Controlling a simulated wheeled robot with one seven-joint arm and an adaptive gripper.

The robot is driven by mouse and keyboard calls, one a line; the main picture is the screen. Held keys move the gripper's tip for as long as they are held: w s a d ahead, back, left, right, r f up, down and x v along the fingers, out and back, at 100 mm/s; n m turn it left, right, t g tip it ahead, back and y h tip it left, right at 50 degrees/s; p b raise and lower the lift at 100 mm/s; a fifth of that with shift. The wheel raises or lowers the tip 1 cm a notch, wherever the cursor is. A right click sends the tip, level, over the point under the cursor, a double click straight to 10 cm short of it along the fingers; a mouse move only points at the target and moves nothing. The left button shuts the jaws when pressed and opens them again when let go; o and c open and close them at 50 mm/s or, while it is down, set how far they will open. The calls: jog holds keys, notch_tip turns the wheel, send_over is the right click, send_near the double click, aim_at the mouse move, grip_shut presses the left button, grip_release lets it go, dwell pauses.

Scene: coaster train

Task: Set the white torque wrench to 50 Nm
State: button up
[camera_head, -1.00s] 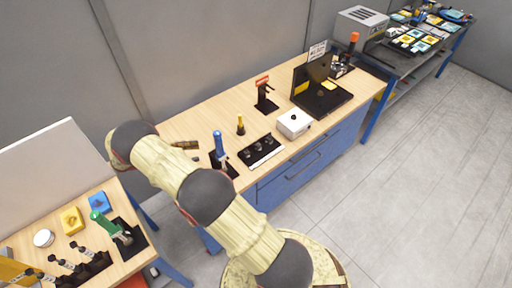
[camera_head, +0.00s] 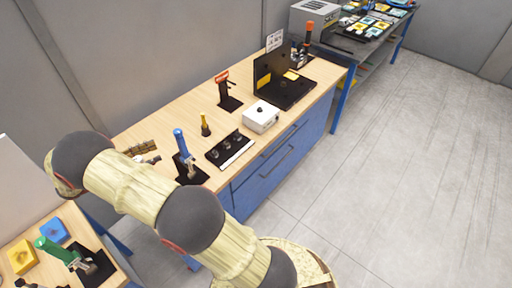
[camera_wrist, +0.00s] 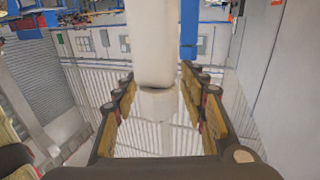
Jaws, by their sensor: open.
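My gripper (camera_head: 143,150) shows partly behind my own arm, over the left end of the middle workbench. Its open jaws (camera_wrist: 155,95) also show in the wrist view. A pale, rounded upright shape (camera_wrist: 152,40) appears between the jaws there. I cannot tell whether it is the white torque wrench or something behind, nor whether it touches the fingers. A small whitish part (camera_head: 151,160) shows beside the gripper in the head view, too small to identify. A blue-handled tool (camera_head: 180,141) stands in a black holder just right of the gripper. No white torque wrench is clearly recognisable.
The middle workbench (camera_head: 150,125) also carries a red-topped tool (camera_head: 222,78), a small yellow-topped tool (camera_head: 205,124), a black tray (camera_head: 229,149), a white box (camera_head: 261,117) and a laptop (camera_head: 284,85). Open floor (camera_head: 400,180) is at right.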

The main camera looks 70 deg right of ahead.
jog(key=shift+f+n+t+b, duration=0.3)
jog(key=shift+t+b, duration=0.1)
jog(key=shift+b, duration=0.55)
